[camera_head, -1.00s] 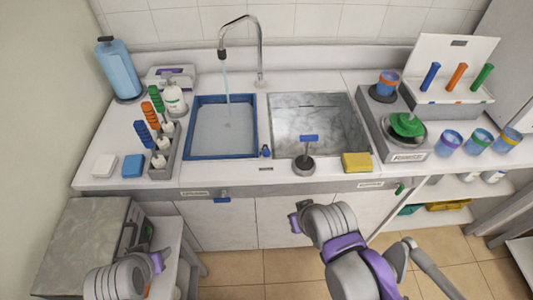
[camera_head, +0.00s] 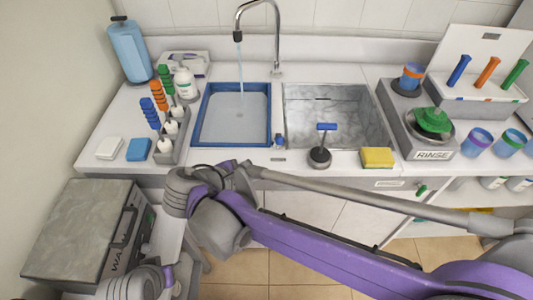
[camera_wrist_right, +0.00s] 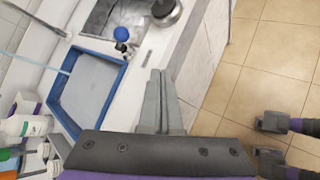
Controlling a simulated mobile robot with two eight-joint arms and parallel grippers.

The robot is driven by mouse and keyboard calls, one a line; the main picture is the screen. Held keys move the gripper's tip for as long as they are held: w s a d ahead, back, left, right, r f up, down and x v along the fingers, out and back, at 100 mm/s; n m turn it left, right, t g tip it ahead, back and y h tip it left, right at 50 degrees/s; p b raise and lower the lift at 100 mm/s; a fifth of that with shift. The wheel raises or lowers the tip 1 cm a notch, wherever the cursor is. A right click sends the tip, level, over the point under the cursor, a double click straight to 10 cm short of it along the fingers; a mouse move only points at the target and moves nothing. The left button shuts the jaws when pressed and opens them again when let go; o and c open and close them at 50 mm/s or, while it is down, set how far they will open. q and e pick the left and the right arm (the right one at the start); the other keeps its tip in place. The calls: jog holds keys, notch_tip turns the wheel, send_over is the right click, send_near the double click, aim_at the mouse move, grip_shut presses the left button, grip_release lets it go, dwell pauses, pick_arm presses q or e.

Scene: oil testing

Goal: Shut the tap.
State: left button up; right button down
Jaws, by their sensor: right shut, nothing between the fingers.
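The tap (camera_head: 275,40) is a silver arched spout behind the sinks. Water (camera_head: 241,90) runs from it into the blue-rimmed basin (camera_head: 206,108). A small blue knob (camera_head: 280,141) stands at the counter front between the two basins; it shows in the right wrist view (camera_wrist_right: 121,33). My right gripper (camera_wrist_right: 160,75) is shut and empty by the counter's front edge, apart from the knob, which lies ahead and to the left in that view. In the head view its fingertips are hard to make out.
A weighted stand with a blue T-handle (camera_head: 326,127) and a yellow sponge (camera_head: 377,158) are right of the knob. A grey box appliance (camera_head: 75,235) is at lower left. Floor in front is partly free.

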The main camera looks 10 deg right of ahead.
jog(key=w+a+r+n+t+h, duration=0.1)
jog(key=a+r+n+t+h, duration=0.1)
jog(key=a, duration=0.4)
jog(key=shift+w+a+n+b, duration=0.2)
jog(key=shift+a+n+b, duration=0.15)
jog(key=shift+n+b, duration=0.1)
jog(key=shift+d, duration=0.1)
jog(key=p, duration=0.1)
send_near(279, 139)
jog(key=shift+w+d+f, duration=1.75)
jog(key=shift+w+f, duration=0.2)
jog(key=shift+f, duration=0.5)
jog(key=shift+r, duration=0.1)
jog(key=shift+w+r+p, duration=0.2)
jog(key=shift+p, duration=0.1)
